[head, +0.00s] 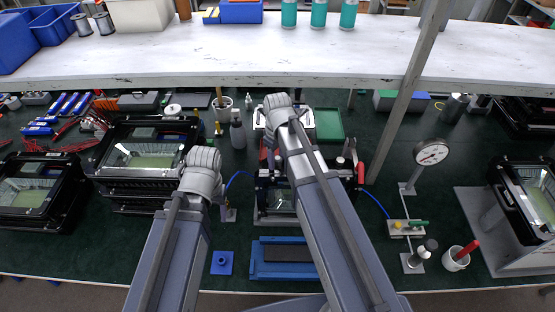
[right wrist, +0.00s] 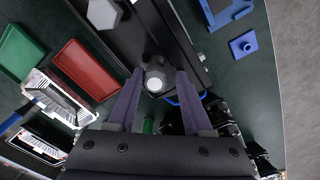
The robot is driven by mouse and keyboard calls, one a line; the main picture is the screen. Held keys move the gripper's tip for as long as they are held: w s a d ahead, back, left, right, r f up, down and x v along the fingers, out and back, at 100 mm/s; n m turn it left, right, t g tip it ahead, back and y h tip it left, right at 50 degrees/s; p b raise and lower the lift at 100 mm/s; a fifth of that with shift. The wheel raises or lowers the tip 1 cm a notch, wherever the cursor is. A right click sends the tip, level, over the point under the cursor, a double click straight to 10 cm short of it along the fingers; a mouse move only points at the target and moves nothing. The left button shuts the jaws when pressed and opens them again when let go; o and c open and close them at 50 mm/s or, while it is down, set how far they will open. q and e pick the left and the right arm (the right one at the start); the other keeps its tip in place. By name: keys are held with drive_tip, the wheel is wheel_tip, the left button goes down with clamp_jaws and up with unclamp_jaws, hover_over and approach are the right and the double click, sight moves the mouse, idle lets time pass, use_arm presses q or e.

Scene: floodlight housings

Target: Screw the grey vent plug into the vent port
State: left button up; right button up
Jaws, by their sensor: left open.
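A floodlight housing (head: 281,201) stands in a dark fixture at the bench's middle, partly hidden by my right arm. In the right wrist view a small grey plug-like part (right wrist: 155,80) with a pale face lies between the fingertips of my right gripper (right wrist: 159,74), over a black body (right wrist: 140,35). The fingers stand apart on either side of it; I cannot tell whether they touch it. The head view hides this gripper behind its arm. My left gripper (head: 228,212) is open, left of the housing and low over the bench. I cannot make out the vent port.
A blue block (head: 222,263) and a blue tray (head: 262,269) lie at the front edge. Stacked housings (head: 150,160) stand left. A shelf (head: 250,55) and its post (head: 405,100) overhang the back.

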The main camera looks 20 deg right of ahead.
drive_tip(key=shift+o, duration=1)
drive_tip(key=shift+s+d+f, duration=0.1)
drive_tip(key=shift+s+f, duration=0.55)
drive_tip(key=shift+s, duration=0.05)
use_arm(q)
drive_tip(key=shift+f, duration=0.65)
use_arm(e)
drive_tip(key=shift+w+r+p, duration=0.2)
drive_tip(key=shift+r+p, duration=0.25)
drive_tip(key=shift+p, duration=0.15)
drive_tip(key=shift+w+d+r+p, duration=0.15)
drive_tip(key=shift+w+r+p, duration=0.1)
drive_tip(key=shift+p, duration=0.1)
drive_tip(key=shift+w+d+r+g+p, duration=0.25)
drive_tip(key=shift+w+r+p, duration=0.35)
drive_tip(key=shift+p, duration=0.35)
drive_tip(key=r+p, duration=0.2)
drive_tip(key=r, duration=0.1)
drive_tip(key=shift+s+a+p, duration=0.15)
drive_tip(key=shift+a+p, duration=0.05)
drive_tip(key=shift+p, duration=0.15)
drive_tip(key=shift+w+r+p, duration=0.25)
drive_tip(key=shift+r+p, duration=0.3)
drive_tip(key=shift+p, duration=0.05)
use_arm(q)
wheel_tip(320, 180, up, 7)
drive_tip(key=w, duration=0.1)
drive_tip(key=shift+w+d, duration=0.15)
drive_tip(key=shift+d, duration=0.05)
